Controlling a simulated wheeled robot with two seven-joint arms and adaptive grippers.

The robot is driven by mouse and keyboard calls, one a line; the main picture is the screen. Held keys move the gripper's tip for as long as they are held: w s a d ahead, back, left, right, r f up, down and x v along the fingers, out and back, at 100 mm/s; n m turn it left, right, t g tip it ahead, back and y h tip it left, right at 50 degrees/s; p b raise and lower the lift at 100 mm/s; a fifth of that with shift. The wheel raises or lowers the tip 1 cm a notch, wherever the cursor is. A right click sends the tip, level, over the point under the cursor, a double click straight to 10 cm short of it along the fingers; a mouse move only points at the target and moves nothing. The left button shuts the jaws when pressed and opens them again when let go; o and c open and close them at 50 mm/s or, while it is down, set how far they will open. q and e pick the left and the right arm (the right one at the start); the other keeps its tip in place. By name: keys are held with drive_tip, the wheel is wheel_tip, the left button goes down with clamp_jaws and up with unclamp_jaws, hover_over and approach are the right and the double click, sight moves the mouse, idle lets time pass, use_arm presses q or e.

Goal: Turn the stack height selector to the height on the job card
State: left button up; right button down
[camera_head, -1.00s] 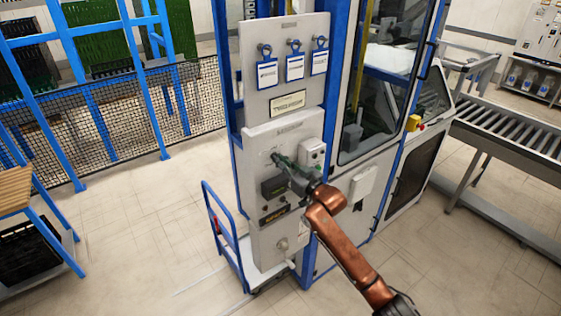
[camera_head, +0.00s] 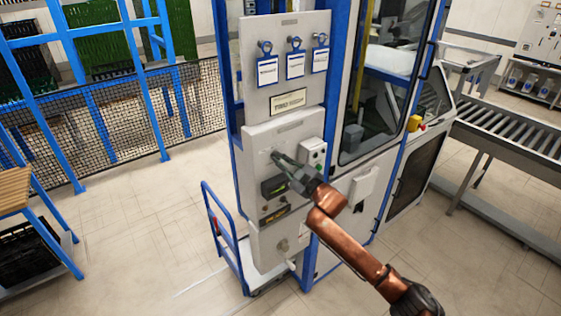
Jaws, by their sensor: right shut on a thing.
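My right gripper (camera_head: 280,160) is at the upper part of the grey control panel (camera_head: 256,142), its fingertips shut on the stack height selector, which the fingers mostly hide. The selector's scale is too small and covered to read. Above the panel hang several job cards with blue clips; the left card (camera_head: 267,71), middle card (camera_head: 295,66) and right card (camera_head: 320,60) carry text too small to read. My left gripper is not in view.
A light grey box (camera_head: 312,152) sits on the panel just right of the gripper. A blue-handled cart (camera_head: 225,240) stands at the panel's foot. A roller conveyor (camera_head: 510,140) is at the right, mesh fencing (camera_head: 110,120) at the left.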

drive_tip(key=shift+n, duration=0.6)
drive_tip(key=c, duration=2.1)
unclamp_jaws()
drive_tip(key=shift+s, duration=0.1)
drive_tip(key=shift+s+d, duration=0.15)
drive_tip(key=shift+d, duration=0.05)
drive_tip(key=v, duration=1.1)
drive_tip(key=shift+s, duration=0.2)
drive_tip(key=shift+d+f, duration=0.1)
